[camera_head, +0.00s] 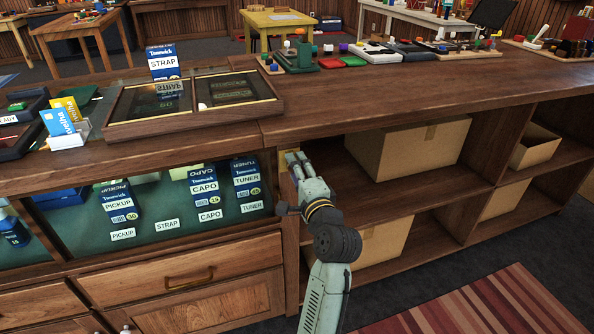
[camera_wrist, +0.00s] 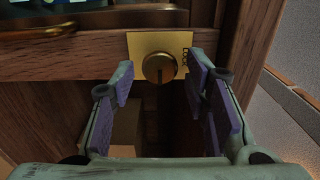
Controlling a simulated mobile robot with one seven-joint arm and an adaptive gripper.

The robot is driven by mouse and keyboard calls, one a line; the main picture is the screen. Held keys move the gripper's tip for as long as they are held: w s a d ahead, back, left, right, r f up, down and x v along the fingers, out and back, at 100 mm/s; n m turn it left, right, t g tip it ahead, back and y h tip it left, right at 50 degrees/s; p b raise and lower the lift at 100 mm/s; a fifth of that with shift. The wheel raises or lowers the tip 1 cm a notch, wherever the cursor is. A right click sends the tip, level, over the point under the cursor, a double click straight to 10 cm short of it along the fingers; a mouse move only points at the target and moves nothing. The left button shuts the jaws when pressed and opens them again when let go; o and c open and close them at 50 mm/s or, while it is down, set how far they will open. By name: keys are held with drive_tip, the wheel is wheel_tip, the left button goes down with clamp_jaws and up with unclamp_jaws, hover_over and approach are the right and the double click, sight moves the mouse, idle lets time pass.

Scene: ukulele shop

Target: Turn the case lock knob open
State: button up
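The lock knob (camera_wrist: 159,68) is a round brass knob with a dark vertical slot, on a brass plate (camera_wrist: 137,43) in the wrist view. The plate carries dark lettering at its right side that looks like "LOCK". My gripper (camera_wrist: 161,66) is open, with one purple-padded finger on each side of the knob in the picture. Gaps show between the fingers and the knob, and I cannot tell the remaining depth. In the head view my gripper (camera_head: 298,163) is at the wooden post right of the display case (camera_head: 160,222), and the knob is hidden there.
The case holds several blue-and-white boxes (camera_head: 205,190) behind its front. The wooden counter top (camera_head: 370,98) overhangs above my gripper. Open shelves with cardboard boxes (camera_head: 415,145) lie to the right. A drawer (camera_head: 185,280) is below the case. Floor is free at lower right.

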drive_tip(key=shift+s, duration=0.1)
drive_tip(key=v, duration=1.2)
